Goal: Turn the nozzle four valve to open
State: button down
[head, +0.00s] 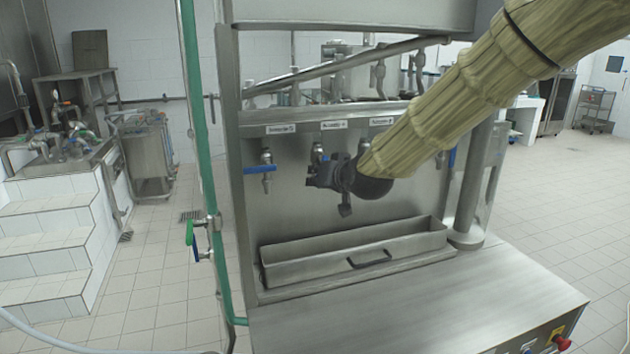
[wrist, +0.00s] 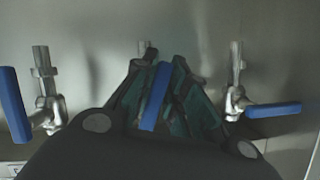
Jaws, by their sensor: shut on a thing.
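The handle looks slightly tilted there. The valve's body and spout are mostly hidden behind the fingers.
A neighbouring valve with a level blue handle (head: 260,168) is on the left; its handle (wrist: 272,110) is at right in the wrist view. Another blue handle (wrist: 14,105) stands steeply at the wrist view's left. A steel trough (head: 300,268) lies below the nozzles.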

jog(key=shift+w+d+r+n+h+b, duration=0.15)
jog(key=shift+d+n+h+b, duration=0.15)
jog(key=shift+n, duration=0.15)
jog(key=shift+w+d+n+h+b, duration=0.15)
jog(key=shift+n+h+b, duration=0.15)
jog(key=shift+n, duration=0.15)
jog(key=shift+d+r, duration=0.1)
dwell(0.8)
jog(key=c, duration=1.6)
grip_release()
jog(key=shift+c, duration=0.2)
jog(key=shift+o, duration=0.9)
jog(key=shift+w+d, duration=0.1)
jog(key=shift+d, duration=0.05)
jog(key=shift+a, duration=0.2)
